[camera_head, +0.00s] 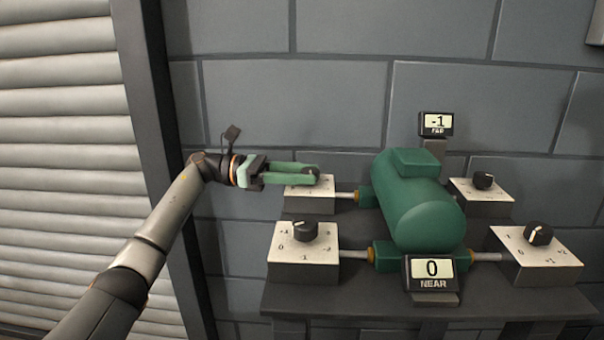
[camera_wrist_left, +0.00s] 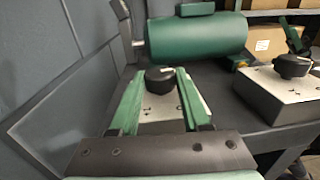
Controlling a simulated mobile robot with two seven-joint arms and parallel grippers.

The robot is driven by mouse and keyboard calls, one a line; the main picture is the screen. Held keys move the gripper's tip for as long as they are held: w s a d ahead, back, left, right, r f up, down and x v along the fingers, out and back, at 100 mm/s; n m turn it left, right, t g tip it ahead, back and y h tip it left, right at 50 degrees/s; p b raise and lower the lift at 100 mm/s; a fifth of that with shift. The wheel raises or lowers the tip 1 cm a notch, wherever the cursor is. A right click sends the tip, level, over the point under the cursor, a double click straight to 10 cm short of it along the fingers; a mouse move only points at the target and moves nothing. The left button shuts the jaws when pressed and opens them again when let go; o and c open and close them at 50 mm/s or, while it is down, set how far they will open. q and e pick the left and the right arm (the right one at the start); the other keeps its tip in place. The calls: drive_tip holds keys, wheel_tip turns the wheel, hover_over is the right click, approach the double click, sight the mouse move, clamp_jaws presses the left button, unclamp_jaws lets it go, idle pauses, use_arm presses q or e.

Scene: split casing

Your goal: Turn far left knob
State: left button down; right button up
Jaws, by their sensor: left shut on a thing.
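The far left knob (camera_wrist_left: 159,80) is black and round, on a box with a pale dial plate (camera_wrist_left: 158,115). In the head view the far left box (camera_head: 309,197) stands at the back left of the machine. My left gripper (camera_head: 312,172) reaches in from the left over this box, its green fingers on either side of the knob and shut on it. In the wrist view the fingertips lie against the knob's two sides. The fingers partly cover the dial in the head view. The far display (camera_head: 436,122) reads -1. My right gripper is not in view.
A green cylindrical casing (camera_head: 420,205) sits in the middle of the dark table (camera_head: 400,317). The near left knob (camera_head: 305,230), far right knob (camera_head: 483,180) and near right knob (camera_head: 538,233) stand around it. The near display (camera_head: 432,269) reads 0. A grey wall is behind.

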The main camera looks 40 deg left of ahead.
use_arm(q)
drive_tip(key=shift+w+m+g+h, duration=0.1)
drive_tip(key=shift+m+g+h, duration=0.2)
drive_tip(key=shift+m+g, duration=0.3)
drive_tip(key=shift+c, duration=1.8)
unclamp_jaws()
drive_tip(key=p+v, duration=0.1)
drive_tip(key=v, duration=1.1)
drive_tip(key=shift+a, duration=0.25)
